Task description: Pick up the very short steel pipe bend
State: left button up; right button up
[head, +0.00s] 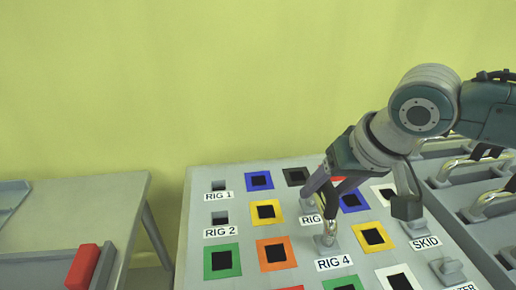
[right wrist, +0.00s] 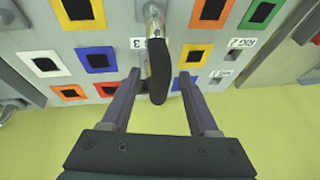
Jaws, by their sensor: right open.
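The steel pipe bend (head: 329,230) stands on the grey panel (head: 198,262) by the RIG 3 and RIG 4 labels. In the right wrist view it shows as a shiny curved pipe (right wrist: 153,22) with a black sleeve (right wrist: 159,78). My right gripper (head: 321,192) is open and points down at the bend. In the right wrist view its two fingers (right wrist: 159,86) stand either side of the black sleeve, with a gap on each side. The gripper partly hides the RIG 3 label and the bend's upper part. My left gripper is not in view.
Colored square frames with dark openings cover the panel, including a green one (head: 222,276). More curved steel pipes (head: 488,203) sit in a grey rack at the right. A side table (head: 125,200) with a red block (head: 83,267) stands at the left, across a gap.

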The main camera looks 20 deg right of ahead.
grip_shut()
dwell(0.5)
dwell(0.9)
